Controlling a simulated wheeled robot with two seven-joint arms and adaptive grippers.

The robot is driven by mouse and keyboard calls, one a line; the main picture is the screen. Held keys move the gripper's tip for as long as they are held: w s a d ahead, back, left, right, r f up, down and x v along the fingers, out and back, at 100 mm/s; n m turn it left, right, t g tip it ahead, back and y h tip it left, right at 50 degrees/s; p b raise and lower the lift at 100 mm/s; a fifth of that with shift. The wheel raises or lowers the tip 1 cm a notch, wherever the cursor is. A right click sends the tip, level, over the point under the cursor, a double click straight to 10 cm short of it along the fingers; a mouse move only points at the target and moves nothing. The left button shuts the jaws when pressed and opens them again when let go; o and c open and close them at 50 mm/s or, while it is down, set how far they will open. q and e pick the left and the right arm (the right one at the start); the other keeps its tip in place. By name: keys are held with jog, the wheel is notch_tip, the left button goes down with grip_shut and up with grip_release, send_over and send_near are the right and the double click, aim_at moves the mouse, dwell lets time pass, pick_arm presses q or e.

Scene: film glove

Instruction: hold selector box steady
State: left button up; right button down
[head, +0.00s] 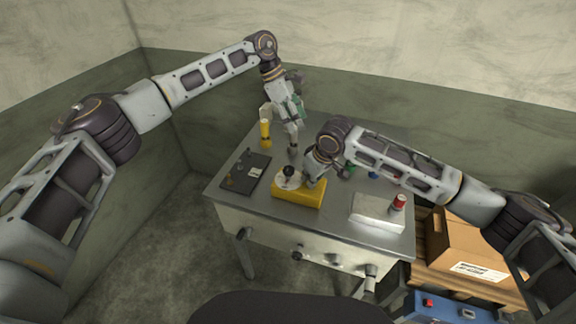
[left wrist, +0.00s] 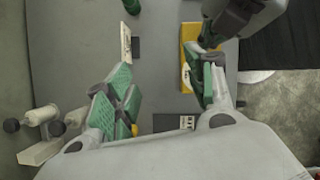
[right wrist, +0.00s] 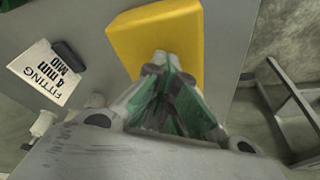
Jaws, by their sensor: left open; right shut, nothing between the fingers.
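The yellow selector box (head: 313,194) sits on the metal table, with a pale dial and a black knob (head: 289,171) at its left end. My right gripper (head: 311,181) is shut and empty, its fingertips at the box's right part; contact is hard to tell. The right wrist view shows the box (right wrist: 150,35) just beyond the shut fingertips (right wrist: 165,65). My left gripper (head: 293,148) is open and empty above the table behind the box. In the left wrist view its spread fingers (left wrist: 160,88) have bare tabletop between them, and the box (left wrist: 187,75) is partly hidden by the right-hand finger.
A dark plate (head: 246,172) lies left of the box, with a yellow cylinder (head: 265,132) behind it. A pale box (head: 377,211) and a red-topped can (head: 399,203) stand at the right. Cardboard cartons (head: 465,245) stand right of the table.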

aim_at(289, 169)
pick_arm(q)
jog(key=s+a+m+g+y, duration=0.2)
jog(key=s+a+m, duration=0.2)
jog(key=m, duration=0.6)
jog(key=shift+s+a+f+g+y, duration=0.3)
jog(key=shift+s+f, duration=0.1)
jog(key=shift+s, duration=0.1)
jog(key=shift+x, duration=6)
